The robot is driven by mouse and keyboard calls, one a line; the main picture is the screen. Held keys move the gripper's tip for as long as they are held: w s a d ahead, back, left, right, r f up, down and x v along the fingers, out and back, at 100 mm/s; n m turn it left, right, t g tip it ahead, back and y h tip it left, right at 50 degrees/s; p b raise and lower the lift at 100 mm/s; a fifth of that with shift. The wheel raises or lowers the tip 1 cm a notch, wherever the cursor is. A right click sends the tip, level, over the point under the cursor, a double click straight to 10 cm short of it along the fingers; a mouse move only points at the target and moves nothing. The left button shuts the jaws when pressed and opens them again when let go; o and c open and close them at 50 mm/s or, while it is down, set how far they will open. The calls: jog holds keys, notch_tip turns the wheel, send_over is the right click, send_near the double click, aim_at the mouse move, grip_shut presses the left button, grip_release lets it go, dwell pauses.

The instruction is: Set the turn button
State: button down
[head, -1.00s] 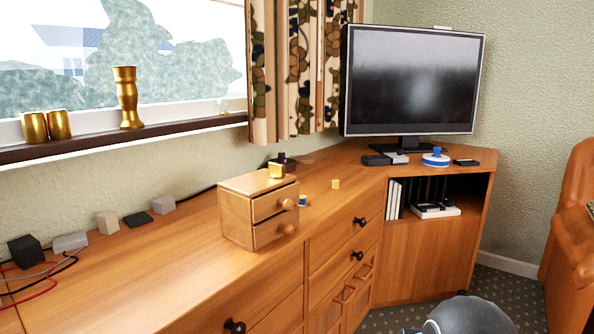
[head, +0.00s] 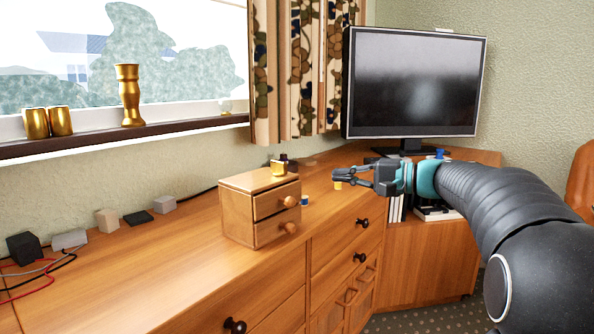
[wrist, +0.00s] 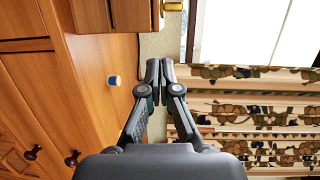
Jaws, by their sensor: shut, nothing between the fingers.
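I cannot tell for certain which part is the turn button. A blue piece (head: 440,153) shows by the TV foot, mostly hidden behind my arm. A small blue and white cylinder (head: 304,200) stands on the cabinet top, right of the small wooden drawer box; it also shows in the wrist view (wrist: 115,80). My gripper (head: 338,178) is shut and empty, raised over the right part of the cabinet and pointing left. In the wrist view its fingertips (wrist: 160,68) are close together, apart from the cylinder, with wall and curtain behind.
The TV (head: 415,85) stands behind my gripper.

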aim_at(299, 180)
jog(key=shift+w+d+r+y, duration=0.4)
jog(key=shift+w+d+r, duration=0.15)
jog(key=shift+w+d, duration=0.25)
jog(key=shift+w+a, duration=0.1)
jog(key=shift+a, duration=0.15)
jog(key=a, duration=0.3)
jog(key=w+a, duration=0.1)
jog(key=a, duration=0.7)
jog(key=shift+w+a, duration=0.2)
jog(key=shift+s+d+f+m+t, duration=0.15)
jog(key=shift+m+t, duration=0.15)
jog(key=shift+t, duration=0.2)
